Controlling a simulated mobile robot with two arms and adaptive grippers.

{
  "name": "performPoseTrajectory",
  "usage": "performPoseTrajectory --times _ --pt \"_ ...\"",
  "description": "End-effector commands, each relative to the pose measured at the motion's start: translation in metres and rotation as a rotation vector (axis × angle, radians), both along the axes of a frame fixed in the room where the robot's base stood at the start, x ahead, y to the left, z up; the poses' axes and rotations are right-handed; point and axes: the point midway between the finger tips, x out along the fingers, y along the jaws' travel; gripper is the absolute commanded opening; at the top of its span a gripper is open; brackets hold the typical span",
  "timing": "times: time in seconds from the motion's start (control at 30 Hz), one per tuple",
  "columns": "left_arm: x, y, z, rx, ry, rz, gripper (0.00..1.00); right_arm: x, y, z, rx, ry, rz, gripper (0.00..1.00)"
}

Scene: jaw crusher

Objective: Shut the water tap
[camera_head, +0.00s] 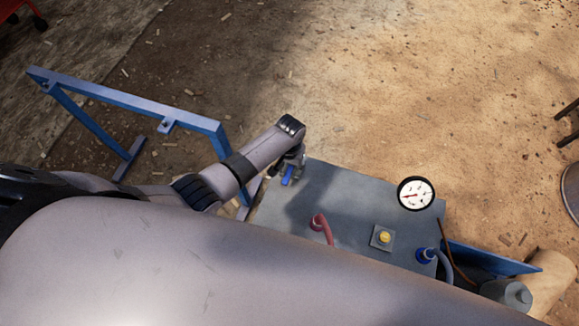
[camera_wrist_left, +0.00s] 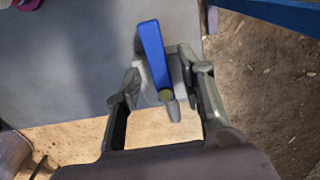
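The water tap has a blue lever handle (camera_wrist_left: 152,45) on a small metal body at the edge of a grey panel. In the head view the blue handle (camera_head: 288,175) shows at the panel's upper left corner, just below my left gripper (camera_head: 296,160). In the left wrist view my left gripper (camera_wrist_left: 158,76) is open, with one finger on each side of the handle's lower part and the tap body. The right finger is very close to the tap; I cannot tell whether it touches. My right gripper is not in view.
The grey panel (camera_head: 345,190) carries a red hose fitting (camera_head: 319,222), a yellow button (camera_head: 384,237), a white dial gauge (camera_head: 416,194) and a blue hose fitting (camera_head: 425,255). A blue frame (camera_head: 130,97) stands at the left. The dirt floor beyond the panel is mostly clear.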

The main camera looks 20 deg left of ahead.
Motion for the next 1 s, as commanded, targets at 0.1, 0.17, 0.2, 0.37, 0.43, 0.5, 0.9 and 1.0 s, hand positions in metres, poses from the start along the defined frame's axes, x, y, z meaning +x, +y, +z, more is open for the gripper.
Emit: performPoseTrajectory --times 0.1,0.17,0.2,0.37,0.43,0.5,0.9,1.0 --pt "0.0004 -0.0004 -0.0020 -0.001 -0.001 -0.001 0.37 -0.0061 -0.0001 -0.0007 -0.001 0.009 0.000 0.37" --pt "0.0004 -0.0004 -0.0019 -0.001 -0.001 -0.001 0.37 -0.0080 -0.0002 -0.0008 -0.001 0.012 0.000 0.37" --pt "0.0004 -0.0004 -0.0018 -0.001 -0.001 -0.001 0.37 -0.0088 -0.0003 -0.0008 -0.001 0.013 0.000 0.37" --pt "0.0003 -0.0004 -0.0017 -0.001 -0.001 -0.001 0.32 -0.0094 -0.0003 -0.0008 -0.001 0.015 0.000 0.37" --pt "0.0003 -0.0004 -0.0017 -0.001 -0.001 -0.001 0.27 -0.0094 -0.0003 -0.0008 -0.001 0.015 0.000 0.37" --pt "0.0003 -0.0004 -0.0017 -0.001 -0.001 0.000 0.23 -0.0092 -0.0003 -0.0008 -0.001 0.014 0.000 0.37" --pt "0.0001 -0.0004 -0.0016 -0.001 0.000 0.000 0.00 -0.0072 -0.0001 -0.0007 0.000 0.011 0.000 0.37" --pt "0.0001 -0.0004 -0.0016 -0.001 0.000 0.000 0.00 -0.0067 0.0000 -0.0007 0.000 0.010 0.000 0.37"
